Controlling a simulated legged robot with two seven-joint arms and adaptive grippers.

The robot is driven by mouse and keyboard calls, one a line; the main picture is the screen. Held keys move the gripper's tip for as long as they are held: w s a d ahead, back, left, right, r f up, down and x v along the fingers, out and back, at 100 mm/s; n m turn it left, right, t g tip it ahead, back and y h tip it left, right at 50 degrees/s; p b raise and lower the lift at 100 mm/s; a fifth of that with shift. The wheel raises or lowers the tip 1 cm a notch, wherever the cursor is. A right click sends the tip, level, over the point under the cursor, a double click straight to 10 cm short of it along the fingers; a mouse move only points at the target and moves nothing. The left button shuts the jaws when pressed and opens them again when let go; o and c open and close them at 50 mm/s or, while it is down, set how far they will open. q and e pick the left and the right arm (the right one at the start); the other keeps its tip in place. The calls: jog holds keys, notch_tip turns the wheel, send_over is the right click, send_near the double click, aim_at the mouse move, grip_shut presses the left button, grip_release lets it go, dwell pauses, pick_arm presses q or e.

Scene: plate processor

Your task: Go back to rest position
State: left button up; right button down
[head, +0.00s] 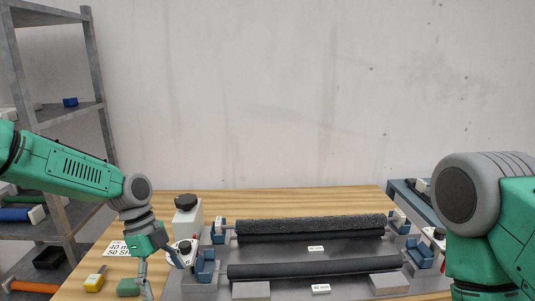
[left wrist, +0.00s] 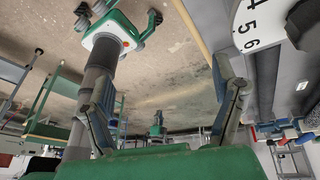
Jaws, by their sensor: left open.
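My left gripper (head: 160,274) hangs over the left side of the bench in the head view, just left of the plate processor. Its two fingers are spread apart with nothing between them; the left wrist view shows both fingers too (left wrist: 164,78). The white numbered dial (head: 184,252) of the processor is close beside the right finger; its numbers show at the upper right of the left wrist view (left wrist: 245,28). Whether finger and dial touch I cannot tell. My right arm (head: 490,215) fills the right edge of the head view; its gripper is out of frame.
The processor has a rough back roller (head: 310,226) and a smooth front roller (head: 315,268) between blue end holders. A white bottle with a black cap (head: 187,216) stands behind the dial. A yellow block (head: 94,282) and a printed card (head: 117,248) lie left. Grey shelves (head: 60,117) stand far left.

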pick_arm(q)
jog(key=s+d+f+n+b, duration=0.25)
jog(key=s+f+n, duration=0.35)
jog(key=s+f, duration=0.45)
jog(key=s+d+f+n+b, duration=0.1)
jog(key=s+f+n+b, duration=0.2)
jog(key=s+f+n, duration=0.7)
jog(key=s+a+f+n+t+y+b, duration=0.3)
jog(key=s+a+f+n, duration=0.2)
jog(key=s, duration=0.7)
jog(key=a+f, duration=0.2)
jog(key=a, duration=0.1)
jog(key=shift+s+a, duration=0.3)
jog(key=shift+s, duration=0.1)
